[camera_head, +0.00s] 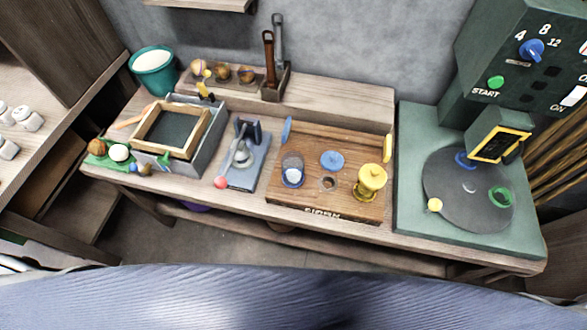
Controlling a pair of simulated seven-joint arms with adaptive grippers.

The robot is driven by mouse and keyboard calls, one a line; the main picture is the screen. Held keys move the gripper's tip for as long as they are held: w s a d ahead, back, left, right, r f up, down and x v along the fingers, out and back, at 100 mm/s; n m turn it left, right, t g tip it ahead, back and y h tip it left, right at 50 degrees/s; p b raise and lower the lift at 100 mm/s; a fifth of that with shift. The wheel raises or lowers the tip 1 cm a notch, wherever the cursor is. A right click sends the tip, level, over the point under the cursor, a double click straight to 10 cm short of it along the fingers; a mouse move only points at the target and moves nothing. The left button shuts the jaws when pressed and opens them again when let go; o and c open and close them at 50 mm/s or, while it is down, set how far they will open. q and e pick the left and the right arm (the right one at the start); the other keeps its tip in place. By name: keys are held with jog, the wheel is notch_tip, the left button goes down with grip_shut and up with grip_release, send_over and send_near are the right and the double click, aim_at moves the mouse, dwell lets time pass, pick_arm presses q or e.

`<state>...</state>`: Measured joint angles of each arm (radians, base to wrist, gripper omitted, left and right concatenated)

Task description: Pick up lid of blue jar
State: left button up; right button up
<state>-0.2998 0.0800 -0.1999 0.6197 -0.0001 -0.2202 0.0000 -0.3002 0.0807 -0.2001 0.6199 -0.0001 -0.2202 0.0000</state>
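A clear jar with blue at its base (292,172) stands on the left part of a brown wooden board (300,204). A round blue lid-like piece (332,160) is just right of it, near the board's middle; I cannot tell whether it lies on the board or caps something. A second blue disc (287,129) stands on edge at the board's back left corner. A yellow lidded jar (371,180) stands on the right part of the board. Neither of my grippers is in view.
A blue-grey press-like tool (246,165) and a tray with a wooden frame (215,140) are left of the board. A green base with a grey turntable (468,205) is to the right. A teal bucket (152,72) stands at the back left.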

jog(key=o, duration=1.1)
